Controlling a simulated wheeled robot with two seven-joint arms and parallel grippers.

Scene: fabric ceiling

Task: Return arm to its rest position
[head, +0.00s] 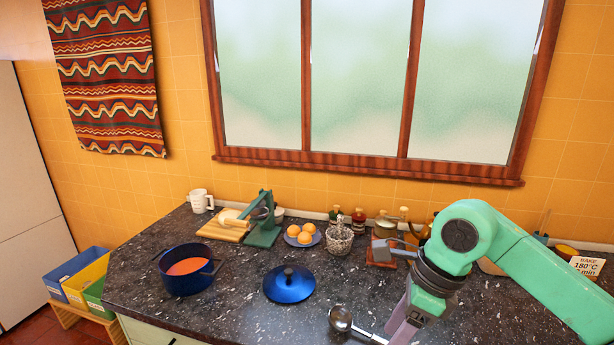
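My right arm (535,265), green with dark joints, comes in from the right and reaches over the right part of the counter. Its lower link points down toward the front edge of the picture. The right gripper's fingertips are not clearly seen; the lower end of the arm runs to the bottom edge near a metal ladle (342,319). I cannot tell whether it touches the ladle. My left arm and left gripper do not show.
A dark speckled counter (235,270) holds a blue pot (170,280) with orange contents, a blue lid (289,284), a plate of oranges (303,236), a green press (264,225) and a white mug (200,200). Bottles stand behind. Colored bins (75,275) stand at left.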

